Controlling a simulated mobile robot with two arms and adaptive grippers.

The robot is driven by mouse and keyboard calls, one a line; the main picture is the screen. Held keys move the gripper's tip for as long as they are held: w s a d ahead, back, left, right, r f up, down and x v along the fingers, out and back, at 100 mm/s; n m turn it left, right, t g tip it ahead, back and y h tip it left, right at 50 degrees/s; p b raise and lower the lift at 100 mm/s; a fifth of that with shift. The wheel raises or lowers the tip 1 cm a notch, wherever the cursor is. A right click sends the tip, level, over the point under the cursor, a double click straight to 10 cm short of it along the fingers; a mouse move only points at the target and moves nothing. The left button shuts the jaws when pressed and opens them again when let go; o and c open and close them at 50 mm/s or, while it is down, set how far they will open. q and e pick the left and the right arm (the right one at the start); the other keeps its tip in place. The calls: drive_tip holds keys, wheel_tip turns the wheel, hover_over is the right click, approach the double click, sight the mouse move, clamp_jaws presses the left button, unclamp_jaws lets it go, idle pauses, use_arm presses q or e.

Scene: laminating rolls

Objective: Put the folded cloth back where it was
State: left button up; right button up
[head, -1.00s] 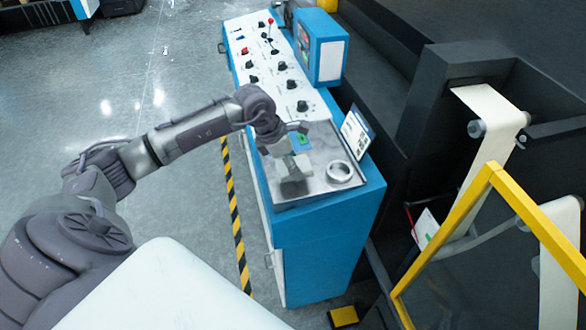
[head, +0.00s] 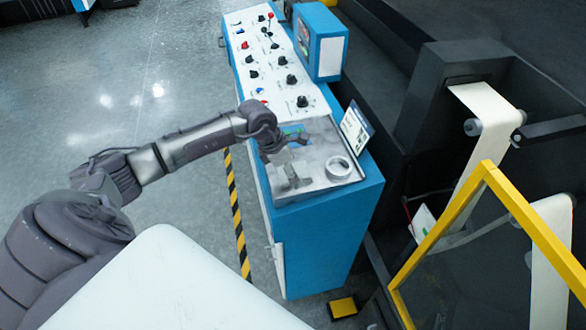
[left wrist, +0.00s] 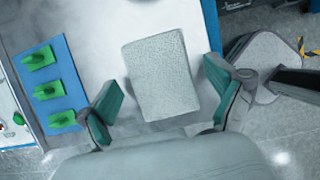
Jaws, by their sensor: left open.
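The folded cloth (left wrist: 160,75) is a pale grey, textured rectangle in the left wrist view. It lies flat on the smooth metal top of the blue console (head: 330,222). My left gripper (head: 290,180) is over this metal top in the head view. Its green-padded fingers are spread wide in the left wrist view, one on each side of the cloth, with a gap on both sides. In the head view the cloth is hard to make out by the gripper. My right gripper is not in view.
A metal ring (head: 339,168) sits right of the gripper. A blue mat (left wrist: 52,92) with green pieces lies beside the cloth. A tilted sign (head: 356,130) stands at the console's edge. Control knobs (head: 291,79) are farther back. A yellow frame (head: 440,235) stands right.

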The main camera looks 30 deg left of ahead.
use_arm(q)
drive_tip(key=b+v, duration=0.4)
drive_tip(key=v, duration=0.8)
drive_tip(key=shift+b, duration=0.4)
drive_tip(key=shift+w+d, duration=0.1)
